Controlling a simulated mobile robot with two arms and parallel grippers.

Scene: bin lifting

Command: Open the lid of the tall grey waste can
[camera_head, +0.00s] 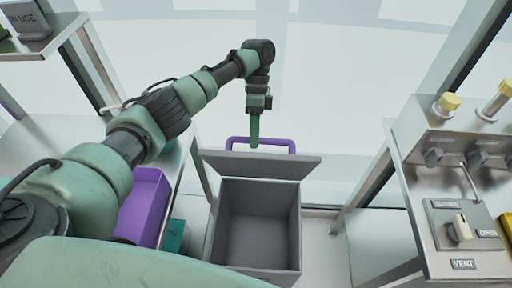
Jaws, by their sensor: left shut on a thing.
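The tall grey waste can (252,271) stands in the middle, and its empty-looking inside shows from above. Its grey lid (285,167) is raised from the opening and tilted back at the far side. A purple handle (275,140) sticks up beyond the lid's far edge. My left gripper (254,143) points down at this handle, with its green fingers shut on the handle's bar. The lower part of the handle is hidden behind the lid. My right gripper is out of view.
A metal bench (432,251) with valves and a vent switch stands at the right. At the left are a metal shelf and a purple bin (147,205), close under my left arm. The floor beyond the can is clear.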

